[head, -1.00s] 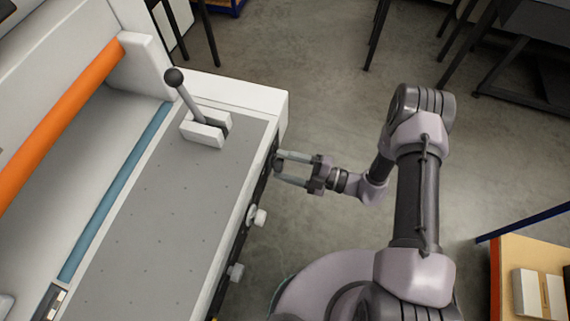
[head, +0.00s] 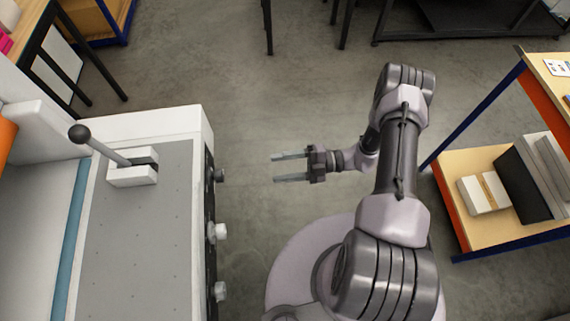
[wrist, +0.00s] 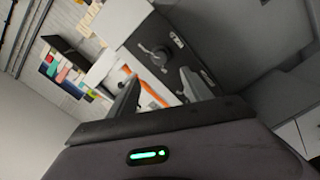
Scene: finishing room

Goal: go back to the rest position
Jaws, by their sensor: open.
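My gripper (head: 290,167) is open and empty in the head view, held over bare floor with its two fingers pointing left. It is apart from the grey-and-white machine (head: 150,230) at the left. In the wrist view the fingers (wrist: 158,95) are spread, with a dark knob (wrist: 160,54) on the machine's front panel beyond them. In the head view the knobs on that panel are a dark one (head: 219,175) at the top and two white ones (head: 217,232) below it.
A lever with a black ball (head: 79,134) rises from the machine's top. A shelf cart (head: 475,225) with boxes stands at the right. Table legs (head: 268,30) stand at the back. Open floor (head: 245,110) lies between machine and cart.

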